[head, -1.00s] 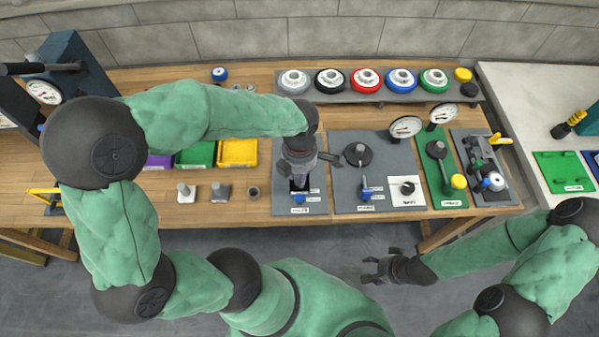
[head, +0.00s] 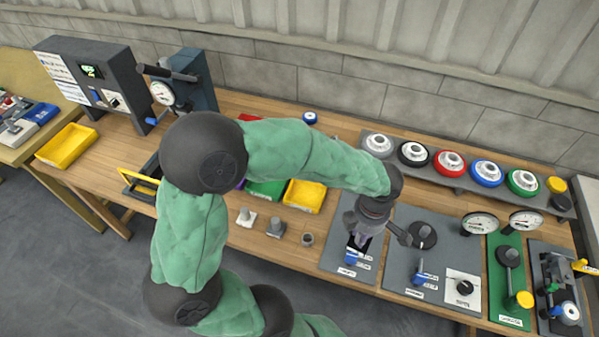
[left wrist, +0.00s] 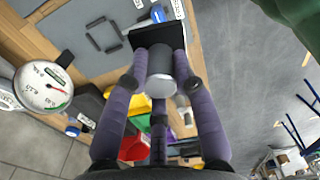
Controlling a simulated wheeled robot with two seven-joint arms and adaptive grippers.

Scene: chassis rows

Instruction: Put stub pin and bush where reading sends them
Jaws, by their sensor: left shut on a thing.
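My left gripper (head: 362,238) is shut on a grey metal cylinder (left wrist: 161,74), held between its fingers in the left wrist view. I cannot tell whether this is the stub pin or the bush. The gripper is over the black square pad (left wrist: 140,38) of a grey panel (head: 337,262); whether the cylinder touches the pad is unclear. A short dark ring-like piece (head: 307,239), possibly a bush, stands on the bench left of the panel. Beside it are a grey pin on a block (head: 277,227) and a pale pin on a base (head: 245,217). My right gripper is out of view.
A dark box with a lit green display (head: 91,71) and a dial press (head: 163,93) stand at the left. Yellow (head: 304,196) and green (head: 266,190) bins sit behind the small parts. A rack of coloured collars (head: 450,163) lines the back right.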

